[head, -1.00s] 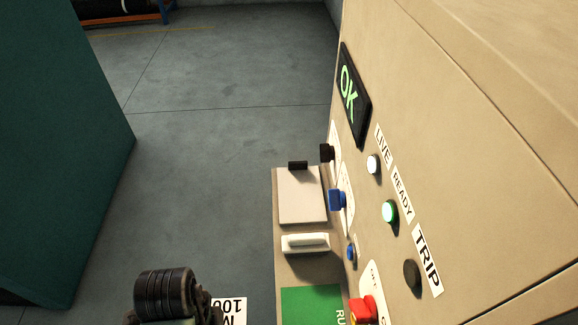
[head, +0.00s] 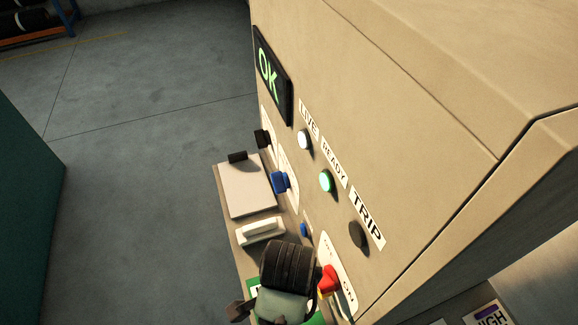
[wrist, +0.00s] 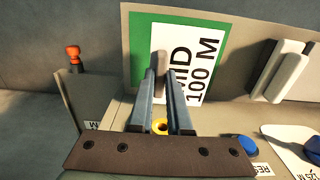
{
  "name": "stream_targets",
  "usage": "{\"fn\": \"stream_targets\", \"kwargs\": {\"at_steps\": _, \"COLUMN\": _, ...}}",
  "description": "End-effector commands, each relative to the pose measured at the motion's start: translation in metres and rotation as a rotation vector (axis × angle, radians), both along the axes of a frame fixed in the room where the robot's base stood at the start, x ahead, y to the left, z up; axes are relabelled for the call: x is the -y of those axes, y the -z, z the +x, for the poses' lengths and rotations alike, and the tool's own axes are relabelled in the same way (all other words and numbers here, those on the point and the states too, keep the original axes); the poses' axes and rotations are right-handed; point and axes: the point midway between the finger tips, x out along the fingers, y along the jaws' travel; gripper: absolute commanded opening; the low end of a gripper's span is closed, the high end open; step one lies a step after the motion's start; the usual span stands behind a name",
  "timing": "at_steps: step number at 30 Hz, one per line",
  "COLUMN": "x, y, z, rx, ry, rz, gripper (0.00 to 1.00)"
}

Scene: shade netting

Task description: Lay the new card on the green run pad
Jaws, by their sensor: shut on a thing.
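The new card, marked MID 100 M (wrist: 208,52), lies over the green run pad (wrist: 146,38) in the wrist view. Green shows along the card's left side. My gripper (wrist: 161,72) is shut on a grey upright grip on the card. I cannot tell whether the card touches the pad or hangs just above it. In the head view my own wrist hides most of the pad (head: 253,288) and the card.
A white raised bar (head: 260,231) and a pale plate (head: 247,190) share the shelf. A red switch (head: 328,278), a blue knob (head: 280,182) and lamps stick out from the beige panel beside it. A card marked HIGH (head: 490,315) shows at lower right.

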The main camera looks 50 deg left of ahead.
Motion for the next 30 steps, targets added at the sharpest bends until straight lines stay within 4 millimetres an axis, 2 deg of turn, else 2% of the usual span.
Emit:
{"fn": "stream_targets", "kwargs": {"at_steps": 1, "x": 0.0, "y": 0.013, "z": -0.001, "rx": -0.001, "ry": -0.002, "rz": -0.002, "gripper": 0.0}}
{"fn": "stream_targets", "kwargs": {"at_steps": 7, "x": 0.0, "y": 0.023, "z": -0.001, "rx": -0.002, "ry": -0.001, "rz": -0.003, "gripper": 0.0}}
{"fn": "stream_targets", "kwargs": {"at_steps": 12, "x": 0.001, "y": 0.049, "z": -0.002, "rx": -0.003, "ry": -0.003, "rz": -0.005, "gripper": 0.0}}
{"fn": "stream_targets", "kwargs": {"at_steps": 28, "x": 0.001, "y": 0.062, "z": 0.002, "rx": 0.001, "ry": 0.001, "rz": 0.0, "gripper": 0.0}}
{"fn": "stream_targets", "kwargs": {"at_steps": 29, "x": 0.001, "y": 0.061, "z": 0.002, "rx": 0.001, "ry": 0.0, "rz": 0.0, "gripper": 0.22}}
{"fn": "stream_targets", "kwargs": {"at_steps": 30, "x": 0.001, "y": 0.061, "z": 0.002, "rx": 0.001, "ry": 0.0, "rz": 0.0, "gripper": 0.29}}
